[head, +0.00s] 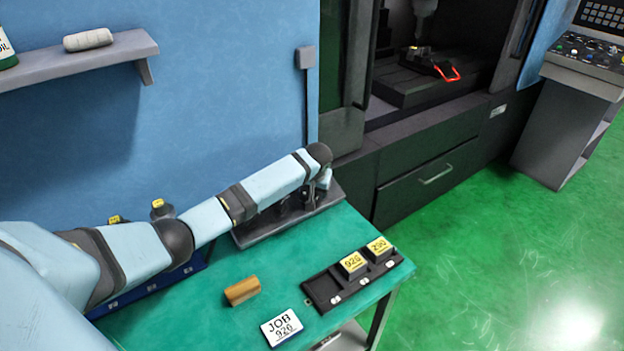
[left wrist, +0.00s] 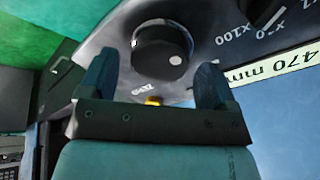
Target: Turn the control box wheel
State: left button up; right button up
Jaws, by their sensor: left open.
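In the left wrist view, the control box (left wrist: 108,40) is a dark panel with printed marks such as "x100". Its round black wheel (left wrist: 160,62) has a pale dot on its face. My open left gripper (left wrist: 157,62) has one finger on each side of the wheel; I cannot tell whether either finger touches it. A smaller dark knob (left wrist: 265,12) is at the upper right. In the head view, my left gripper (head: 325,180) points down at the table's back edge, mostly hidden by my wrist. The wheel is hidden there. My right gripper is not in view.
The green table (head: 225,325) carries an orange-brown block (head: 242,290), a "JOB 926" card (head: 282,328) and a black tray (head: 318,287) with yellow-labelled blocks (head: 354,264). A dark plate (head: 258,237) lies under my forearm. The machine (head: 430,165) stands behind right. Green floor is clear at right.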

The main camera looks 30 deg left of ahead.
pick_arm(q)
jog(key=v, duration=1.3)
jog(key=shift+b, duration=0.35)
dwell(0.4)
